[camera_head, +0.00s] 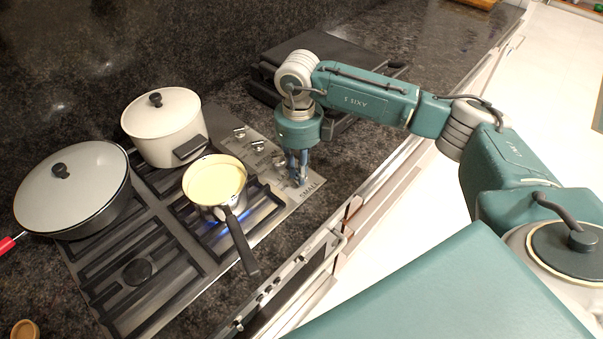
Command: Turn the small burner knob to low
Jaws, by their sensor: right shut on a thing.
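The stove's control strip (308,190) runs along the right side of the cooktop and has several knobs. The word SMALL is printed at its front end. My right gripper (299,178) points down at the front end of this strip, beside that label. It is shut on the small burner knob, which its fingers mostly hide, so I cannot tell the knob's setting. A blue flame (215,226) burns under the small saucepan (214,183), which holds something pale yellow. My left gripper is not in view.
A cream lidded pot (163,127) stands at the back of the stove. A lidded pan (72,188) with a red handle stands at the left. The saucepan's black handle (241,243) sticks out over the front edge. Dark counter lies right of the stove.

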